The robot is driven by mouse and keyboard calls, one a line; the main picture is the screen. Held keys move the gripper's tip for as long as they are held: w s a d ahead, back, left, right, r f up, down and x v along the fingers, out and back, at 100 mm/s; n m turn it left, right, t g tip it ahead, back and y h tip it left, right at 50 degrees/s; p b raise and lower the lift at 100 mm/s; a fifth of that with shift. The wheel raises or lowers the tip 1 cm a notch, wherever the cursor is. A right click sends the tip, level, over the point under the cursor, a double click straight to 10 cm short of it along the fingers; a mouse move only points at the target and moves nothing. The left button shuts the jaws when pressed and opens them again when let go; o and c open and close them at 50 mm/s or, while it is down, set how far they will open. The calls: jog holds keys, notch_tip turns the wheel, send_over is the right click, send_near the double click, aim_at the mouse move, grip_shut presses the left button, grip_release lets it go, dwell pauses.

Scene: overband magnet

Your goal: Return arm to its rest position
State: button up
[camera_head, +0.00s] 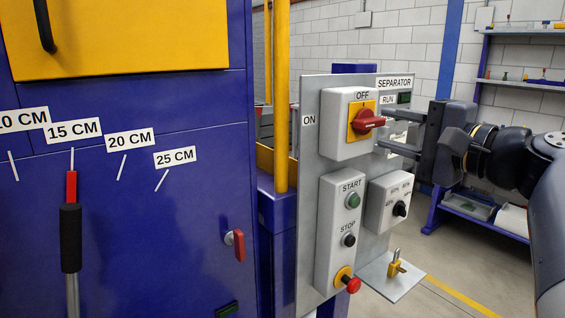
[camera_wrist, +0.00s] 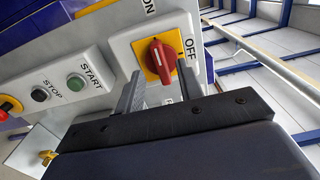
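My gripper (camera_head: 383,129) is at the right of the grey control panel (camera_head: 312,200). Its two fingers are apart, with nothing gripped between them. The fingertips point at the red rotary switch (camera_head: 367,121) on its yellow plate, under the OFF label (camera_head: 362,95). The switch handle lies roughly horizontal in the head view. In the wrist view the red switch (camera_wrist: 161,60) shows just beyond and between the fingertips (camera_wrist: 160,82). I cannot tell whether a finger touches it. My arm reaches in from the right edge.
Below the switch are a START/STOP box (camera_head: 340,225) with a red emergency button (camera_head: 350,284), a dial box (camera_head: 388,205) and a small shelf with a yellow padlock (camera_head: 396,264). A blue cabinet (camera_head: 200,210) stands left. Shelving (camera_head: 520,87) stands behind my arm.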

aim_at(374, 122)
jog(key=v, duration=0.7)
jog(key=x, duration=1.1)
jog(key=shift+w+a, duration=0.1)
jog(key=shift+r+m+p, duration=0.25)
jog(key=shift+m+p, duration=0.15)
jog(key=shift+p, duration=0.35)
jog(key=shift+m+p, duration=0.4)
jog(key=m+p, duration=0.4)
jog(key=p, duration=0.1)
jog(key=shift+r, duration=0.15)
jog(key=shift+m+p, duration=1)
jog(key=shift+m, duration=0.1)
jog(key=shift+f, duration=0.2)
